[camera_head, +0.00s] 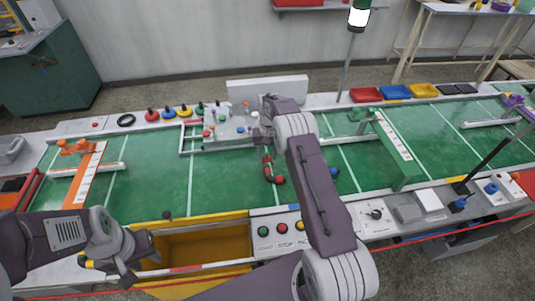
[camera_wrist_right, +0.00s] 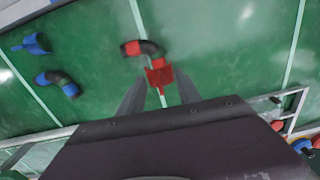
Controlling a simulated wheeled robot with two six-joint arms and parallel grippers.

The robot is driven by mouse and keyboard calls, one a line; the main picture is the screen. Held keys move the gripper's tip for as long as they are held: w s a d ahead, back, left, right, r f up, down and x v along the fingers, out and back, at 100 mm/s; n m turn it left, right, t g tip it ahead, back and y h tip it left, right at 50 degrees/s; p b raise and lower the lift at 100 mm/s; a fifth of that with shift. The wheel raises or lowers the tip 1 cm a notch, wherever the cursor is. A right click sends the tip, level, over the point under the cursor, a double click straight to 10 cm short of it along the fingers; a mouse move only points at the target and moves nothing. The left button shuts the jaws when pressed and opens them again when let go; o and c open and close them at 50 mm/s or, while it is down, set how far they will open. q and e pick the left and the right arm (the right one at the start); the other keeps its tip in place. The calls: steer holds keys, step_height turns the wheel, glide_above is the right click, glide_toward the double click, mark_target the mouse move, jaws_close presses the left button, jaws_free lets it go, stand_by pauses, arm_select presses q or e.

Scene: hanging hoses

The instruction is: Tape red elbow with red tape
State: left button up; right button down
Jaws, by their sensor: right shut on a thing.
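The red elbow, a black bend with red ends, lies on the green board; it shows in the head view (camera_head: 269,170) and in the right wrist view (camera_wrist_right: 150,49). My right gripper (camera_wrist_right: 160,91) is shut on a small red piece (camera_wrist_right: 159,77), which looks like the red tape. This piece is at the elbow's near red end; whether they touch I cannot tell. In the head view my right gripper (camera_head: 265,143) points down above the elbow, partly hidden by its arm. My left gripper (camera_head: 136,262) hangs over the yellow bin with its fingers apart, empty.
A blue-ended elbow (camera_wrist_right: 62,84) and a blue fitting (camera_wrist_right: 36,43) lie on the green board to the left in the wrist view. A grey rack (camera_head: 225,130) stands behind the elbow. The yellow bin (camera_head: 240,217) is at the front edge, beside push buttons (camera_head: 282,229).

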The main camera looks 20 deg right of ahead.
mark_target(268, 161)
steer(key=shift+s+f+b, duration=0.2)
steer(key=shift+f+b, duration=0.15)
steer(key=shift+f, duration=0.25)
steer(key=shift+w+f+b, duration=0.1)
steer(key=shift+f+b, duration=0.4)
steer(key=shift+f, duration=0.65)
steer(key=shift+f, duration=0.1)
steer(key=shift+f, duration=0.15)
steer(key=shift+f+b, duration=0.85)
steer(key=shift+f, duration=0.1)
steer(key=shift+f+b, duration=0.6)
steer(key=shift+f, duration=0.25)
